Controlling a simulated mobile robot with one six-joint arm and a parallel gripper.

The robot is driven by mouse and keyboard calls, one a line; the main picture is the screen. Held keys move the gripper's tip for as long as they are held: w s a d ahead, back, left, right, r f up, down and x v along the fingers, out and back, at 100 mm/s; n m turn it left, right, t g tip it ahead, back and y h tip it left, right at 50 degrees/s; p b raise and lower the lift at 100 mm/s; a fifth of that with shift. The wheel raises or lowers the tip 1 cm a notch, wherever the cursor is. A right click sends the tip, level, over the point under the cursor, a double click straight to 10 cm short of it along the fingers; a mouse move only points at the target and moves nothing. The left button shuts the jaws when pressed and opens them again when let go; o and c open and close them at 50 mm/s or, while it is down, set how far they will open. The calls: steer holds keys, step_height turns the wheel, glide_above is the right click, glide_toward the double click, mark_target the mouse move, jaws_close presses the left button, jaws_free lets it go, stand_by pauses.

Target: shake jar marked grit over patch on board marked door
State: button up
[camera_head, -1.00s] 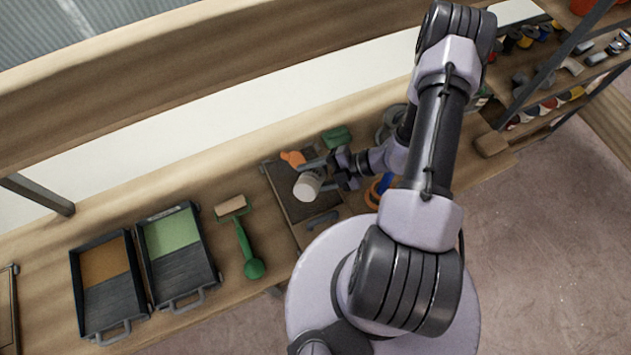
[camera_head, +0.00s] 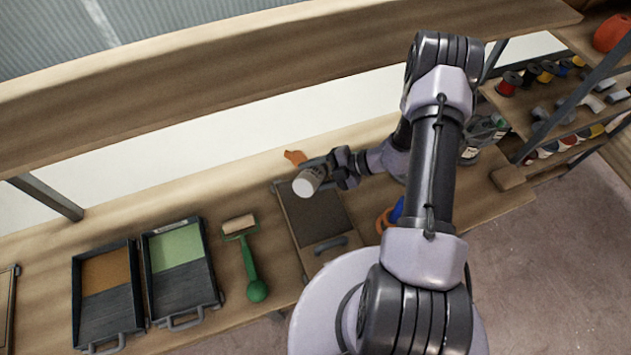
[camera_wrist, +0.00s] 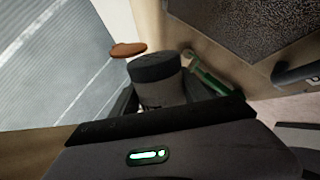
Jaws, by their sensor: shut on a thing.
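My gripper (camera_head: 325,173) is shut on a pale jar (camera_head: 306,184) and holds it tilted above the board. In the wrist view the jar (camera_wrist: 162,90) sits between my fingers, with its dark end facing away; its marking cannot be read. The board (camera_head: 307,249) lies on the bench with a dark, speckled patch (camera_head: 318,218) and a dark handle (camera_head: 330,245) near its front edge. The patch also shows at the upper right of the wrist view (camera_wrist: 245,35). The board's marking cannot be read.
Left of the board lies a roller with a green handle (camera_head: 250,262). Further left are a tray with green paint (camera_head: 182,283) and a tray with orange paint (camera_head: 104,315). An orange thing (camera_head: 295,157) lies behind the board. A shelf rail (camera_head: 250,65) runs above the bench.

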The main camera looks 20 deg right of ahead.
mark_target(305, 158)
steer(key=shift+w+f+b, duration=0.2)
steer(key=shift+w+f, duration=0.1)
steer(key=shift+w, duration=0.2)
steer(key=shift+w+f+b, duration=0.2)
steer(key=shift+w+f, duration=0.05)
steer(key=shift+w, duration=0.25)
steer(key=shift+w+r, duration=0.3)
steer(key=shift+w, duration=0.3)
steer(key=shift+w+r, duration=0.25)
steer(key=shift+w, duration=0.4)
steer(key=shift+w+r, duration=0.3)
steer(key=shift+w, duration=0.3)
